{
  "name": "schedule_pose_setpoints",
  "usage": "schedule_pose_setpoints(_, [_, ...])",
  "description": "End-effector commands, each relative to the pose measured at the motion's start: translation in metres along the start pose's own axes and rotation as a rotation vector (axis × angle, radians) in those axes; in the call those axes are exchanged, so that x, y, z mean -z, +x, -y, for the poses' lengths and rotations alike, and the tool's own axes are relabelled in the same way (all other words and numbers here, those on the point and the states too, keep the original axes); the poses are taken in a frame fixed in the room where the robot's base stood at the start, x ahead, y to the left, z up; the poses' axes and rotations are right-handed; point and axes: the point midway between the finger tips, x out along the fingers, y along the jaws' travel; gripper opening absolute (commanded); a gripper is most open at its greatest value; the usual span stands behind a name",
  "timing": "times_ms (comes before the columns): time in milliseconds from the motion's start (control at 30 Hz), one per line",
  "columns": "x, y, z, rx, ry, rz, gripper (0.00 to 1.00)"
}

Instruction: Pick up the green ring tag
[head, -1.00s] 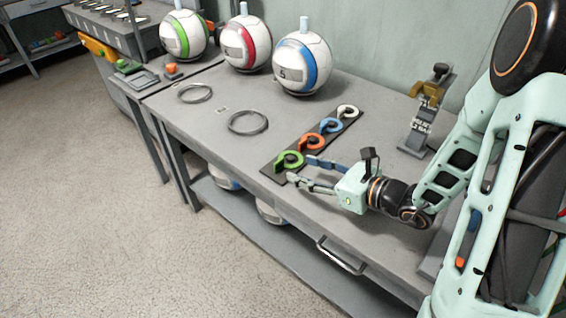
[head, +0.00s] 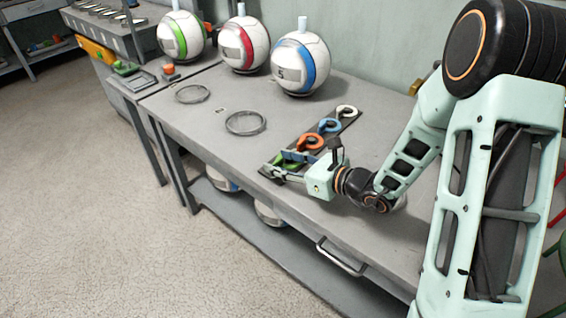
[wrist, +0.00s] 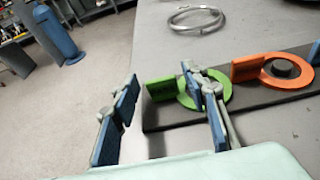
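The green ring tag (head: 289,163) lies at the near-left end of a dark strip (head: 350,117) on the table, mostly hidden by my gripper (head: 277,164) in the head view. In the wrist view, the green tag (wrist: 159,91) shows its flat tab and part of its ring. My gripper (wrist: 160,82) is open there. Its right finger overlaps the ring in the picture, and its left finger is out past the strip's left end. The tab appears between the two fingers. I cannot tell whether either finger touches the tag.
Orange (head: 310,142), blue (head: 329,125) and white (head: 346,111) ring tags lie along the same strip. Two metal rings, one of them nearer (head: 246,123), lie on the table. Balls with green, red and blue (head: 302,64) bands stand at the back. A drawer handle (head: 342,259) juts from the front.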

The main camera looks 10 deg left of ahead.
Motion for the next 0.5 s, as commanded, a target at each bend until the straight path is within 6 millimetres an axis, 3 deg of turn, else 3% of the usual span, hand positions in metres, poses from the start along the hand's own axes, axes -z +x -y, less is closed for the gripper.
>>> schedule_pose_setpoints(33, [0.0, -0.0002, 0.0, 0.0, 0.0, 0.0, 0.34])
schedule_pose_setpoints(200, [0.0, -0.0003, 0.0, 0.0, 0.0, 0.0, 0.15])
schedule_pose_setpoints(500, [-0.0007, -0.0005, 0.0, 0.0, 0.0, 0.0, 0.14])
